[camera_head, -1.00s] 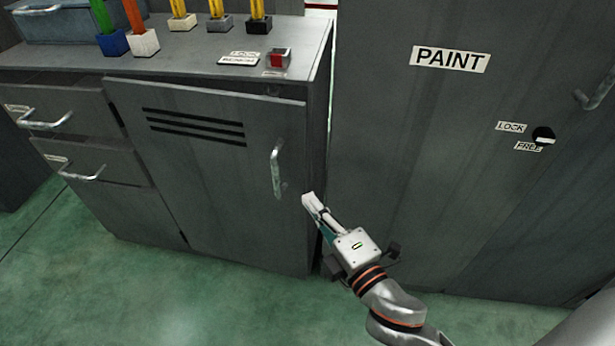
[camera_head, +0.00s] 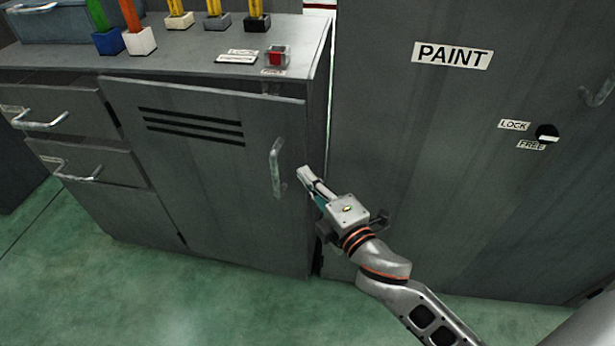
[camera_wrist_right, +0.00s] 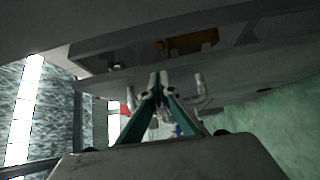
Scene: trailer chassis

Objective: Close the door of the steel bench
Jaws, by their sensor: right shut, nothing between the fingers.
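The steel bench (camera_head: 200,62) stands at the left in the head view. Its grey door (camera_head: 215,185) has dark slots near the top and an upright metal handle (camera_head: 276,168) near its right edge. The door appears to stand slightly proud of the bench front; the exact gap is hard to tell. My right gripper (camera_head: 304,174) is shut and empty, its fingertips at the door's right edge, just right of the handle. I cannot tell whether they touch the door. The right wrist view shows the closed fingers (camera_wrist_right: 158,78) with a handle beside them. My left gripper is out of view.
Two drawers with handles (camera_head: 40,122) are left of the door. A red switch (camera_head: 278,57) and several coloured holders stand on the bench top. A tall grey PAINT cabinet (camera_head: 430,150) stands close at the right. Green floor (camera_head: 180,300) lies free in front.

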